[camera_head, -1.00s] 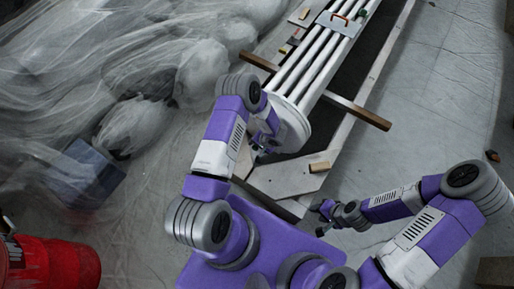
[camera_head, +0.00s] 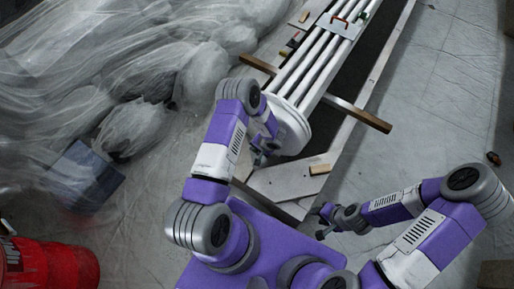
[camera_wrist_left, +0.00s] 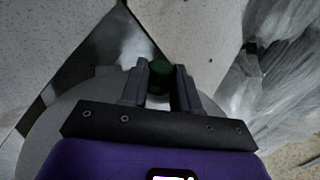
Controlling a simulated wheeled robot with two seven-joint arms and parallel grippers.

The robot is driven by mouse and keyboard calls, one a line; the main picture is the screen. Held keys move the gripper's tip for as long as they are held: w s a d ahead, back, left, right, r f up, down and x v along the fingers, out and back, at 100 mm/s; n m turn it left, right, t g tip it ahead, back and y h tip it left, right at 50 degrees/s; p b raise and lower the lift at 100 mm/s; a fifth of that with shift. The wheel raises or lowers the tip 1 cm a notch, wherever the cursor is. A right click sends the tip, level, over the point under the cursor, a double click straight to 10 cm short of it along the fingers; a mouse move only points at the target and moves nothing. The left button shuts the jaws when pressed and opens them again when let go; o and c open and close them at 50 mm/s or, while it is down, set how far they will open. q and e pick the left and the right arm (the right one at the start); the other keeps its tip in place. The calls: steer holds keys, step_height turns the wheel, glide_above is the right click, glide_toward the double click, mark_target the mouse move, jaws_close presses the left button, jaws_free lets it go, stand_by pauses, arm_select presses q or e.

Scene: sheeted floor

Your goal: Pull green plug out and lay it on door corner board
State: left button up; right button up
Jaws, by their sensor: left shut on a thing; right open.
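The green plug (camera_wrist_left: 160,73) shows in the left wrist view between the two dark fingers of my left gripper (camera_wrist_left: 161,84), which is shut on it. In the head view my left gripper (camera_head: 262,153) is beside the near end of the white tube bundle, and the plug cannot be made out there. Pale speckled board surfaces (camera_wrist_left: 205,28) also show in the left wrist view. My right gripper (camera_head: 323,220) is open and empty near the board's lower right end.
The white tubes (camera_head: 310,65) run up to the top, with wooden bars (camera_head: 368,117) sticking out sideways. Sheeted heaps (camera_head: 130,70) fill the left. A blue box (camera_head: 88,175) and a red barrel (camera_head: 58,268) stand at left. The floor at right is mostly clear.

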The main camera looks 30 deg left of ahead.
arm_select(q)
jaws_close()
steer(key=shift+s+a+p, duration=0.15)
steer(key=shift+s+p, duration=0.45)
steer(key=shift+s, duration=0.85)
steer(key=shift+s, duration=0.15)
steer(key=shift+s, duration=0.45)
steer(key=shift+s, duration=0.35)
steer(key=shift+s+a, duration=0.1)
steer(key=shift+s+a+p, duration=0.15)
steer(key=shift+s+p, duration=0.55)
steer(key=shift+s, duration=1.3)
